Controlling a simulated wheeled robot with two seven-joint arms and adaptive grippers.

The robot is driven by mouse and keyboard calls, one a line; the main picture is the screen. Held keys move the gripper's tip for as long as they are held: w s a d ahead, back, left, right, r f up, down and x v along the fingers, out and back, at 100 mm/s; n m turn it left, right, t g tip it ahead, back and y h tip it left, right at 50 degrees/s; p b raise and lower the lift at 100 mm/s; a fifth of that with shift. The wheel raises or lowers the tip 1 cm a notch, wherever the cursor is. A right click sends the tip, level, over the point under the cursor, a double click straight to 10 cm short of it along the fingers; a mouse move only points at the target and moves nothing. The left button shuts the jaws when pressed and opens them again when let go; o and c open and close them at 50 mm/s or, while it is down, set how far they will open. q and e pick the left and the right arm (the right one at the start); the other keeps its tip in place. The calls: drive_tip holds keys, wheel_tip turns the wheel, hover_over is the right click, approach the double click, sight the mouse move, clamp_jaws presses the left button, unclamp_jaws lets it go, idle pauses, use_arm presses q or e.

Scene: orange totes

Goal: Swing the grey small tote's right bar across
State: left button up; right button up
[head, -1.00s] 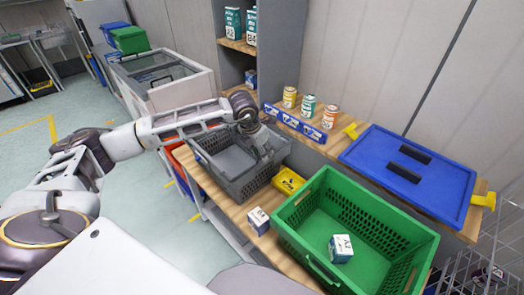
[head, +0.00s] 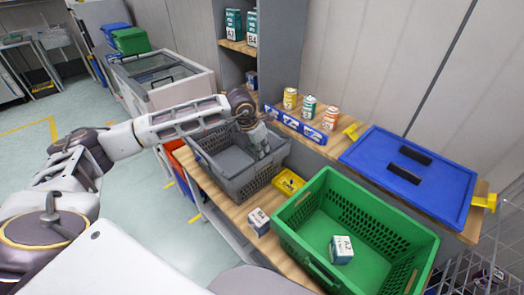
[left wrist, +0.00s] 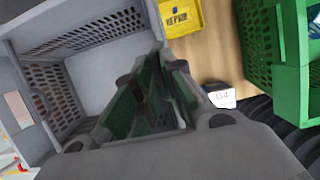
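The grey small tote (head: 236,186) sits on the wooden bench top, open and seemingly empty inside. It also shows in the left wrist view (left wrist: 62,108). My left gripper (head: 262,152) reaches down at the tote's right side, its fingertips by the right wall and rim. In the left wrist view the fingers (left wrist: 160,62) come close together at the tips, beside the tote's right edge. I cannot tell whether they touch or hold anything. The right bar is hidden or too small to make out under the fingers. My right gripper is out of view.
A yellow bin (head: 287,182) and a green crate (head: 300,236) stand close to the right of the tote. A small white-and-blue box (head: 258,221) is in front. Cans (head: 308,106) stand behind a blue label strip; a blue lid (head: 408,178) lies at the right.

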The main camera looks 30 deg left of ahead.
use_arm(q)
drive_tip(key=shift+w+a+r, duration=0.1)
drive_tip(key=shift+a, duration=0.05)
drive_tip(key=shift+w+a+r, duration=0.15)
drive_tip(key=shift+a+r, duration=0.05)
drive_tip(key=shift+a, duration=0.2)
drive_tip(key=shift+w+a+r, duration=0.1)
drive_tip(key=shift+a+r, duration=0.1)
drive_tip(key=shift+a, duration=0.3)
drive_tip(key=shift+w+a+r, duration=0.1)
drive_tip(key=shift+w+a, duration=0.1)
drive_tip(key=shift+a, duration=0.3)
drive_tip(key=shift+w+a+r, duration=0.1)
drive_tip(key=shift+w+a, duration=0.1)
drive_tip(key=shift+a, duration=0.3)
drive_tip(key=shift+a, duration=0.15)
